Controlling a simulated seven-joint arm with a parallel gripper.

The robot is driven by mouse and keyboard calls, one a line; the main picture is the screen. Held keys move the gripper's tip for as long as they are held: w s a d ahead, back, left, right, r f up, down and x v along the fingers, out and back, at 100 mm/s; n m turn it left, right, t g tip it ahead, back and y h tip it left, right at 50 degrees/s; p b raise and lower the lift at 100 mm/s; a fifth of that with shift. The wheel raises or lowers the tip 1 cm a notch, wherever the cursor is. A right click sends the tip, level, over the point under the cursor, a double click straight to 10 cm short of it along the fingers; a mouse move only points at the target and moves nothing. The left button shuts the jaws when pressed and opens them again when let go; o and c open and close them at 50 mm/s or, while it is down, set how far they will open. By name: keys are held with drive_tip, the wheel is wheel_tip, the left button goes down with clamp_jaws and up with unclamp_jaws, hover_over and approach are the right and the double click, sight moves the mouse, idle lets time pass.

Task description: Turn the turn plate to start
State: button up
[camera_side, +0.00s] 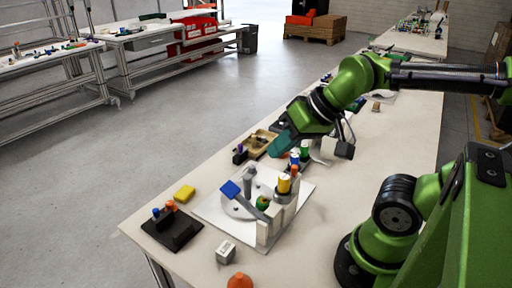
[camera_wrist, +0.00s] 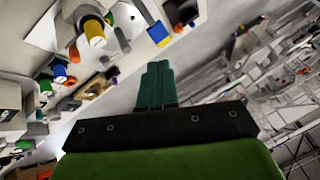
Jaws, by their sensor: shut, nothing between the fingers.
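The turn plate (camera_side: 236,209), a pale round disc, lies on a white board near the front end of the table in the side view. A grey post stands on it, and a blue square piece (camera_side: 230,189) on a light arm is above it. A bracket with a yellow cylinder (camera_side: 284,183) stands at its right. My gripper (camera_side: 277,148) is shut and empty, with teal fingers, above the table behind the board. The shut fingers also show in the wrist view (camera_wrist: 157,84), apart from the fixture. Whether the fingers touch anything below is hard to tell.
A black tray (camera_side: 172,230) with small coloured parts, a yellow block (camera_side: 184,193), a grey block (camera_side: 226,251) and an orange piece (camera_side: 240,281) surround the board. A wooden box (camera_side: 259,141) and several coloured cylinders stand near my gripper. The right side of the table is mostly bare.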

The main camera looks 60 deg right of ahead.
drive_tip(key=shift+o, duration=1.1)
drive_tip(key=shift+f, duration=0.15)
drive_tip(key=o, duration=0.7)
drive_tip(key=w, duration=0.1)
drive_tip(key=w+f+g, duration=0.1)
drive_tip(key=w+d+g, duration=0.1)
drive_tip(key=shift+w+f, duration=0.3)
drive_tip(key=shift+f, duration=0.1)
drive_tip(key=shift+c, duration=0.2)
drive_tip(key=n+g+h, duration=0.2)
drive_tip(key=n+g, duration=0.1)
drive_tip(key=g, duration=0.2)
hover_over(248, 198)
drive_tip(key=w, duration=0.1)
wheel_tip(248, 198, down, 3)
drive_tip(key=shift+n, duration=0.5)
drive_tip(key=f, duration=1.1)
drive_tip(key=d+f, duration=0.1)
drive_tip(key=f, duration=0.4)
drive_tip(key=shift+s+f, duration=0.15)
drive_tip(key=shift+s, duration=0.1)
clamp_jaws()
